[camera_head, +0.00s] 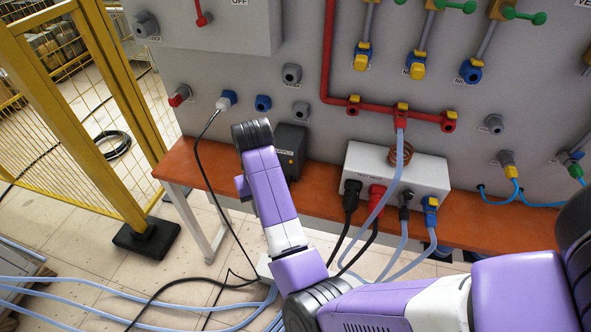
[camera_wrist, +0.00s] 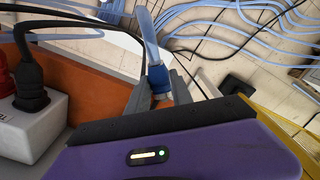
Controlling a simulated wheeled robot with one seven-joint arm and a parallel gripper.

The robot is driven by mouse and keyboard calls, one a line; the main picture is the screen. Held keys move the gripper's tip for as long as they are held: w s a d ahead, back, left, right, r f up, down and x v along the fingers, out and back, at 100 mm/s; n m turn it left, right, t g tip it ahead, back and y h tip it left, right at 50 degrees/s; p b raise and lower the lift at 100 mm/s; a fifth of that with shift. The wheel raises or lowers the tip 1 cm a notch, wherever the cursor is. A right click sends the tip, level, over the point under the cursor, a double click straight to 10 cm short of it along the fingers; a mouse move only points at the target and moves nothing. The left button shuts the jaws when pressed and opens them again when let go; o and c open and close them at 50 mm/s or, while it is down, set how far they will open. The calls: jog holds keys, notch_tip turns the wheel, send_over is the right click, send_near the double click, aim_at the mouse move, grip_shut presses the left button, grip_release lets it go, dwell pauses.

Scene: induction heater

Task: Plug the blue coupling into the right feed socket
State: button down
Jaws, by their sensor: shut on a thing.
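My gripper (camera_wrist: 160,92) is shut on a blue coupling (camera_wrist: 158,80) on the end of a light-blue hose (camera_wrist: 150,38); this shows only in the wrist view. In the head view my own arm hides the gripper and the held coupling. Another blue coupling (camera_head: 430,212) sits at the right end of the white box's front, with a light-blue hose hanging from it. I cannot tell which socket is the right feed socket, as labels are too small. A blue wall socket (camera_head: 263,102) is empty; the blue one left of it (camera_head: 229,97) holds a white plug.
The white box (camera_head: 420,170) stands on the orange bench (camera_head: 205,165), with black and red plugs in its front. A dark box (camera_head: 291,143) stands left of it. A red pipe (camera_head: 378,107) with fittings crosses the grey panel. A yellow fence (camera_head: 75,130) stands left. Hoses cover the floor.

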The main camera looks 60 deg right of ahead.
jog(key=s+a+f+n+b, duration=0.1)
jog(key=a+f+n, duration=0.2)
jog(key=a, duration=0.4)
jog(key=s+a+f+n+b, duration=0.1)
jog(key=s+a+f+n, duration=0.1)
jog(key=a+f, duration=0.3)
jog(key=a+n, duration=0.1)
jog(key=a, duration=0.2)
jog(key=shift+s+f+n+b, duration=0.15)
jog(key=shift+f+n+b, duration=0.05)
jog(key=shift+n+b, duration=0.1)
